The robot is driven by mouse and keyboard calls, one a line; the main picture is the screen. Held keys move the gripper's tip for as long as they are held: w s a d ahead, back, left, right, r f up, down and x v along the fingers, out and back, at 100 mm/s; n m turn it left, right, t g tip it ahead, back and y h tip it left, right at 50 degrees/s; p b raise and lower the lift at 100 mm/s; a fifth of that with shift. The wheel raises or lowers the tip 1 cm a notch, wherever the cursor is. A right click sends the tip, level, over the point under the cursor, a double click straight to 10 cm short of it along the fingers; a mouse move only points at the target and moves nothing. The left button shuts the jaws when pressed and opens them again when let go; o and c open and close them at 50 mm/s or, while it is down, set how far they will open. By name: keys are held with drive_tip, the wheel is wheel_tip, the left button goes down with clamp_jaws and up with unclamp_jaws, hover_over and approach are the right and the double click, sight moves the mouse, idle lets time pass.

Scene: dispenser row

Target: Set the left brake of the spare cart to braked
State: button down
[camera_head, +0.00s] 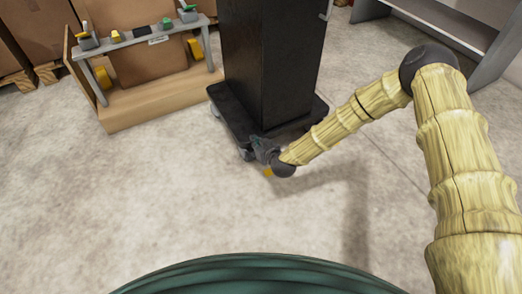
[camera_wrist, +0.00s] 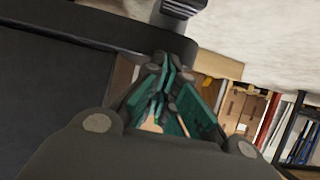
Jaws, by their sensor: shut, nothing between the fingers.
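The cart is a tall black box (camera_head: 268,60) on a low black base (camera_head: 230,108) with small wheels, in the upper middle of the head view. My gripper (camera_head: 262,148) is down at the base's front corner, close to the floor. A small yellow part (camera_head: 268,171) shows just below it, partly hidden by my wrist; I cannot tell whether it is a brake pedal or its state. In the wrist view my teal fingers (camera_wrist: 160,97) are shut and empty beside the dark base edge (camera_wrist: 120,31). I cannot tell whether they touch the cart.
A wooden stand (camera_head: 160,103) with a grey rail and green and yellow parts is left of the cart. Cardboard boxes (camera_head: 35,30) stand at the far left. A grey shelf (camera_head: 445,28) is at the upper right. The floor (camera_head: 150,190) in front is clear.

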drive_tip(key=shift+s+d+f+b, duration=0.15)
drive_tip(key=shift+f+b, duration=0.3)
drive_tip(key=shift+f, duration=0.6)
drive_tip(key=shift+s+f+b, duration=0.1)
drive_tip(key=shift+f+b, duration=0.35)
drive_tip(key=shift+f, duration=0.55)
